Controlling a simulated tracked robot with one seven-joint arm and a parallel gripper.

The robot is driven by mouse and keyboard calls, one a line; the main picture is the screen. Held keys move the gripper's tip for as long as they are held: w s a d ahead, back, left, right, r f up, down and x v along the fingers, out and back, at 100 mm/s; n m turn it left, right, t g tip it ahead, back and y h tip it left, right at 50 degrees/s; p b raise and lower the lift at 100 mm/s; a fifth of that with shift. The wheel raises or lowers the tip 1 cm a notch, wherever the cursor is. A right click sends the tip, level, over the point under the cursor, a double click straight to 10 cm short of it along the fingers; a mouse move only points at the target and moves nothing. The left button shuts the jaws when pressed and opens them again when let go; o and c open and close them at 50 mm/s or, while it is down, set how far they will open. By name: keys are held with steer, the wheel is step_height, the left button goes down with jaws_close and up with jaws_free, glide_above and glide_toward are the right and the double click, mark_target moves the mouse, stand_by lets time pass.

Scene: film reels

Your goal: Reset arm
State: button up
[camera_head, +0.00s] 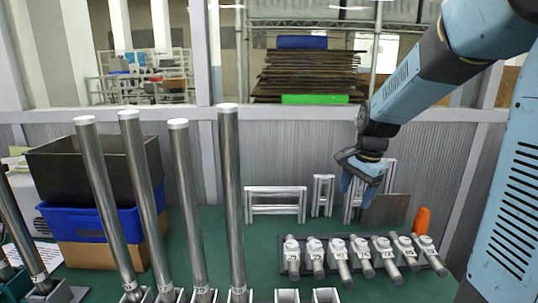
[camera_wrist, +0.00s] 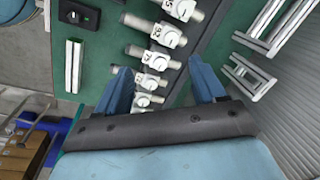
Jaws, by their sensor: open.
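My gripper (camera_head: 360,184) hangs from the blue arm at the right of the head view, with its fingers pointing down. It is open and empty, in the air above the green table (camera_head: 262,240). In the wrist view my gripper (camera_wrist: 165,88) shows two blue fingers spread apart, with nothing between them but the scene below. Below it, a row of numbered white-and-silver fittings (camera_head: 338,250) lies on a dark tray. The same numbered fittings (camera_wrist: 165,39) show in the wrist view, beyond and between the fingers.
Tall metal posts (camera_head: 231,190) stand at the left and centre. A blue bin (camera_head: 85,222) sits behind them. White frames (camera_head: 275,205) and an orange object (camera_head: 421,222) stand near the back wall.

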steer(key=s+r+n+t, duration=0.1)
steer(key=s+r+n, duration=0.2)
steer(key=s, duration=0.4)
steer(key=s+r+n+t, duration=0.1)
steer(key=s+r+n, duration=0.2)
steer(key=s, duration=0.4)
steer(key=s+r+n+t+h, duration=0.1)
steer(key=s+r+n+t, duration=0.1)
steer(key=s, duration=0.4)
steer(key=r+n, duration=0.1)
steer(key=n, duration=0.1)
steer(key=shift+s+n, duration=0.4)
steer(key=shift+s+a, duration=0.15)
steer(key=shift+s, duration=0.2)
steer(key=shift+c, duration=0.3)
